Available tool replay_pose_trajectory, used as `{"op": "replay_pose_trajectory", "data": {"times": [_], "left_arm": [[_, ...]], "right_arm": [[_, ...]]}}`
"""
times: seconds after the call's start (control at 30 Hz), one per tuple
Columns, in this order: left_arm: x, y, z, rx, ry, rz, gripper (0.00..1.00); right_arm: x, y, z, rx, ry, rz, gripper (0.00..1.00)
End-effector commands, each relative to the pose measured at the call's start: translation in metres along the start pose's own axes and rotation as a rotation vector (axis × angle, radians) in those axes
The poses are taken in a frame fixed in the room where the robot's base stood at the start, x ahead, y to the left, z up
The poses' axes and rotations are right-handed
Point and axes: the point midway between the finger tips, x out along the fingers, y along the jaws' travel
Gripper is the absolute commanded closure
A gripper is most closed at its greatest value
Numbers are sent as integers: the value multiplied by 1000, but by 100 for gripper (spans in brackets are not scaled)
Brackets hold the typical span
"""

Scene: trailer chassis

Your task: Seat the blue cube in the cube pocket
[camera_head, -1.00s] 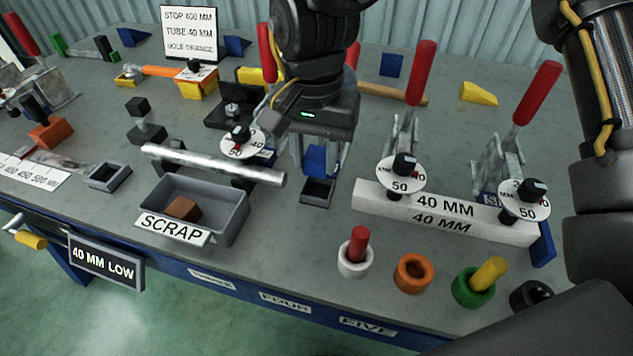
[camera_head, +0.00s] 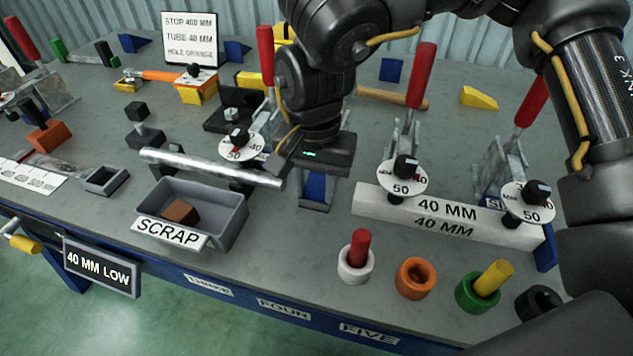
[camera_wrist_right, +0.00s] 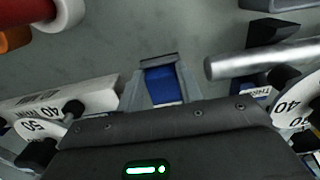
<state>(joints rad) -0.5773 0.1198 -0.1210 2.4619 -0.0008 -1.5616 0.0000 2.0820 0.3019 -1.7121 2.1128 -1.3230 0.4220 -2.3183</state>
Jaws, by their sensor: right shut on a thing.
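The blue cube (camera_head: 314,188) is between the fingers of my right gripper (camera_head: 315,192), which is shut on it and points down. The cube also shows in the right wrist view (camera_wrist_right: 164,86), with a grey finger on each side. The cube pocket (camera_head: 314,208) is a small dark grey open box directly under the gripper, mostly covered by the fingers and cube. Its dark rim shows just beyond the cube in the right wrist view (camera_wrist_right: 158,59). The cube is at the pocket's opening; how deep it sits is hidden. My left gripper is out of view.
A metal tube (camera_head: 212,167) lies close left of the gripper, above the grey scrap bin (camera_head: 232,222). A white 40 MM bar (camera_head: 445,215) and upright red-handled clamps (camera_head: 421,75) stand to the right. Several coloured round holders, such as the white one (camera_head: 355,268), stand in front.

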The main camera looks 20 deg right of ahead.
Motion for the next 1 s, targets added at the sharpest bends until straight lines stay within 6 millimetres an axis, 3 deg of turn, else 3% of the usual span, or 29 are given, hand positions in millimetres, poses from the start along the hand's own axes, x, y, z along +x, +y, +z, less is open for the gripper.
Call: {"op": "replay_pose_trajectory", "data": {"times": [0.03,0.2,0.57,0.67,1.0], "left_arm": [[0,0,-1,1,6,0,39],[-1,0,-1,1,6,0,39],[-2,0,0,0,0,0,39],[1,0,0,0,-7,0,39],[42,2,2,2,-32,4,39]], "right_arm": [[2,0,0,0,0,0,63],[1,0,0,0,0,0,43],[-6,0,0,1,1,-1,43],[-21,0,0,0,1,-3,43],[-92,0,0,1,1,-1,43]]}}
